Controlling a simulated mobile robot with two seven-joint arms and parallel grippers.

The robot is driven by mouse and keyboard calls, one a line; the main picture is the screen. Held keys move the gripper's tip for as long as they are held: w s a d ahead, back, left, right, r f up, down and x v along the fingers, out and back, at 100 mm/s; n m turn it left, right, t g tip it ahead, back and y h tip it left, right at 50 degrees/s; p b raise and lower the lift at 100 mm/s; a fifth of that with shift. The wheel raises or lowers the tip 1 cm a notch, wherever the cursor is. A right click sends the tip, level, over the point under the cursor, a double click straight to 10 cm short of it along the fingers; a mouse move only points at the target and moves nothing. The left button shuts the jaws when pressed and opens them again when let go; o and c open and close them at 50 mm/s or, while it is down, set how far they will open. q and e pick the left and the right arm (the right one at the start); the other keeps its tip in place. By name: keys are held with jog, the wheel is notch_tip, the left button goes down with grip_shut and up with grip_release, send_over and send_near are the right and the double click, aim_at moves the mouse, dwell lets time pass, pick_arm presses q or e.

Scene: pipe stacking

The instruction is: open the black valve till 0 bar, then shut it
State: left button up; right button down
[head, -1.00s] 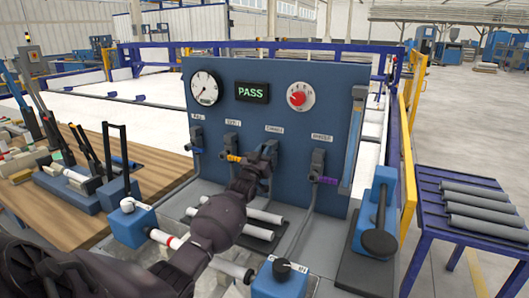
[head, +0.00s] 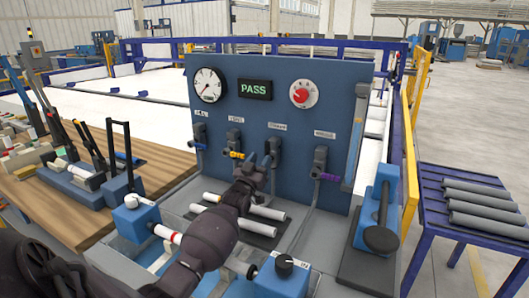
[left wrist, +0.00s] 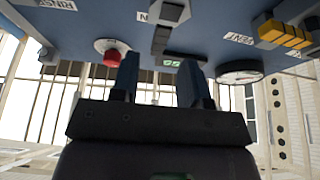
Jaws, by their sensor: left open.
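The black valve (head: 275,147) is third from the left in the row on the blue panel (head: 345,120). In the left wrist view its dark body and handle (left wrist: 160,38) show just beyond the fingers. My left gripper (head: 260,161) is open and empty, just in front of and below this valve. In the left wrist view both fingers (left wrist: 160,64) stand apart, with nothing between them. In the head view the fingers partly hide the handle. The pressure gauge (head: 208,85) is at the panel's upper left; its reading is too small to tell. My right gripper is not in view.
Beside the black valve are a yellow-handled valve (head: 235,145) and a purple-handled valve (head: 321,163). A green PASS display (head: 255,90) and a red knob (head: 302,95) are above. White pipes (head: 268,213) lie below my gripper. A blue clamp block (head: 281,279) stands at the front.

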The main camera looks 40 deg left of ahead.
pick_arm(q)
jog(key=shift+v, duration=2.45)
